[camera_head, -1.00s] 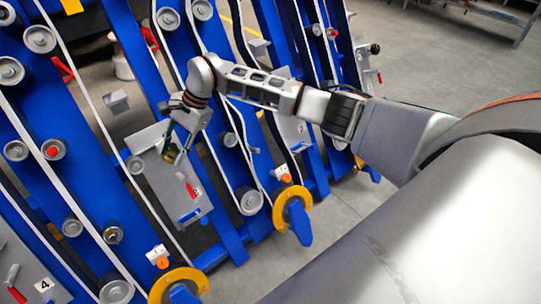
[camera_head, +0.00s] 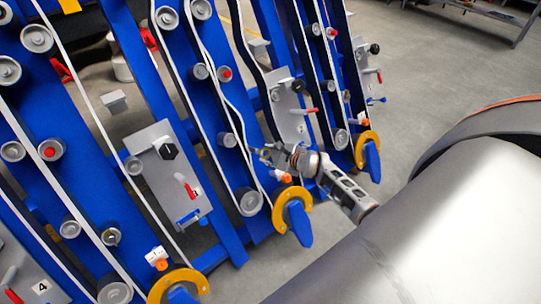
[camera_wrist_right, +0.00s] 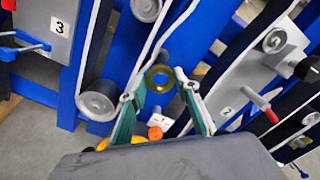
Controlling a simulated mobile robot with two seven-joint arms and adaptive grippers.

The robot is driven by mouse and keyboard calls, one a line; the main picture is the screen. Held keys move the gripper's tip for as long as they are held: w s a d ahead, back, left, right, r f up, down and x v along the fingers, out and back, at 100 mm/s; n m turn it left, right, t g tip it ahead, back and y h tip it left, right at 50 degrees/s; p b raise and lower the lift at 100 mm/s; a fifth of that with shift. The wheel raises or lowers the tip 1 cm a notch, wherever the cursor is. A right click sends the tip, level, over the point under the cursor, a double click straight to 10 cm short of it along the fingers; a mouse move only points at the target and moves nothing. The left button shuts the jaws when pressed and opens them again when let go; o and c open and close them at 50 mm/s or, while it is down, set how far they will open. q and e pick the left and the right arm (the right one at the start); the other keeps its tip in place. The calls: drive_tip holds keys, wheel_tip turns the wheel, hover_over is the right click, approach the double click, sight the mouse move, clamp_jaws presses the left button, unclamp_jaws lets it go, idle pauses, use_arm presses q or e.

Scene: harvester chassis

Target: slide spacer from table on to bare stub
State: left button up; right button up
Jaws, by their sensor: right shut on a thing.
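My right gripper (camera_head: 268,157) is in front of the blue frames, right of the middle in the head view. In the right wrist view the two green-sided fingers of the right gripper (camera_wrist_right: 160,84) are shut on a brass-coloured ring, the spacer (camera_wrist_right: 160,77), with its hole facing the camera. In the head view the spacer is too small to make out clearly. My left gripper is not in view.
Blue frames carry grey rollers (camera_head: 249,201), white belts and grey plates (camera_head: 150,150) with red handles and black knobs. Yellow rings (camera_head: 292,200) stand at the frame ends. A table (camera_head: 490,12) stands at the far back right. The floor at right is open.

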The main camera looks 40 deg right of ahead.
drive_tip(key=shift+s+d+f, duration=0.2)
drive_tip(key=shift+d+f, duration=0.05)
drive_tip(key=shift+d, duration=0.1)
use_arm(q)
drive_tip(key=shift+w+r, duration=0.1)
use_arm(e)
drive_tip(key=b+x, duration=0.1)
drive_tip(key=x, duration=0.2)
drive_tip(key=shift+f+b, duration=0.3)
drive_tip(key=shift+w+a+f+b, duration=0.15)
drive_tip(key=shift+w+f+b, duration=0.15)
drive_tip(key=shift+w, duration=0.4)
drive_tip(key=shift+w+r, duration=0.1)
drive_tip(key=shift+r, duration=0.05)
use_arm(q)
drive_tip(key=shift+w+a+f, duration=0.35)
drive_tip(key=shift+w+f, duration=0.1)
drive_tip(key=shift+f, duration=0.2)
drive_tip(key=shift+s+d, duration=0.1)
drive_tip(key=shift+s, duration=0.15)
